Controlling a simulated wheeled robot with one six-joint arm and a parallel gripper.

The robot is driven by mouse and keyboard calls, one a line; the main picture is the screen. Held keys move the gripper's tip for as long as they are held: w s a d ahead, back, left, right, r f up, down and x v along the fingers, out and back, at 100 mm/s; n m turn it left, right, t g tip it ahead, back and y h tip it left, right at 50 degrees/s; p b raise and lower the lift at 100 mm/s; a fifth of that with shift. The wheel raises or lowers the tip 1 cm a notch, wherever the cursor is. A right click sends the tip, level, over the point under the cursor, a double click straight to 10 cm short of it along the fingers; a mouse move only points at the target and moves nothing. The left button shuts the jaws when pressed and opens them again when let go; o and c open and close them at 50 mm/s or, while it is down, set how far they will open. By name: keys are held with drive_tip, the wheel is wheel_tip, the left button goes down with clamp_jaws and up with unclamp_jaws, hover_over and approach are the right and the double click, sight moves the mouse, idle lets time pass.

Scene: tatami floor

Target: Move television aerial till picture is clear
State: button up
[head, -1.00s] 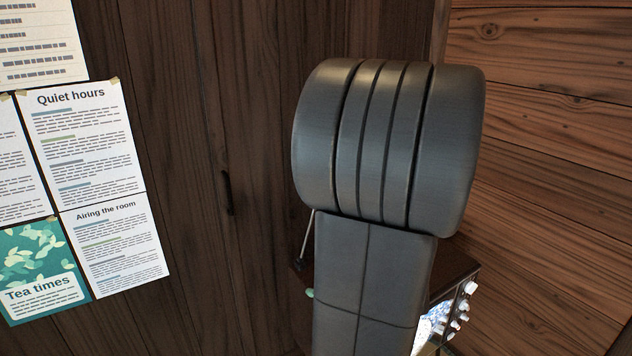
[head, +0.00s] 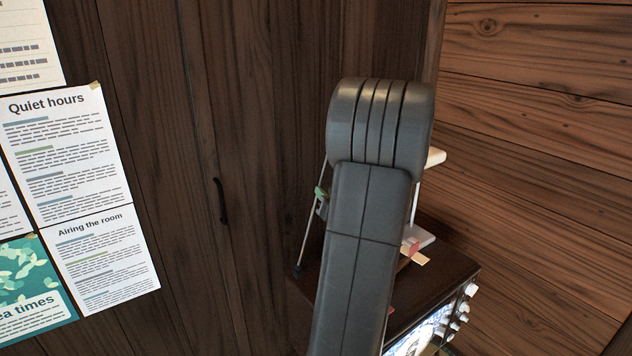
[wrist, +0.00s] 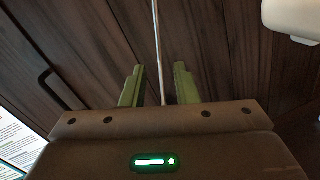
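The television (head: 440,290) is a dark wooden box at the lower right of the head view. Its lit screen (head: 425,330) is partly hidden by my arm and cut off, so I cannot tell how clear the picture is. The aerial (head: 309,228) is a thin metal rod rising from the back left of its top. In the wrist view the aerial (wrist: 158,45) runs between the two green fingers of my gripper (wrist: 157,85), with a gap on each side. My gripper is open; one finger (head: 321,198) shows beside the rod in the head view.
A white stand-like object (head: 424,240) is on the television's top, partly behind my arm, with a small red and tan piece (head: 411,248) near it. Its pale upper part (wrist: 293,18) shows in the wrist view. Wooden walls close in behind and at right.

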drive_tip(key=x, duration=0.7)
drive_tip(key=shift+w+p, duration=0.2)
drive_tip(key=shift+p, duration=0.15)
clamp_jaws()
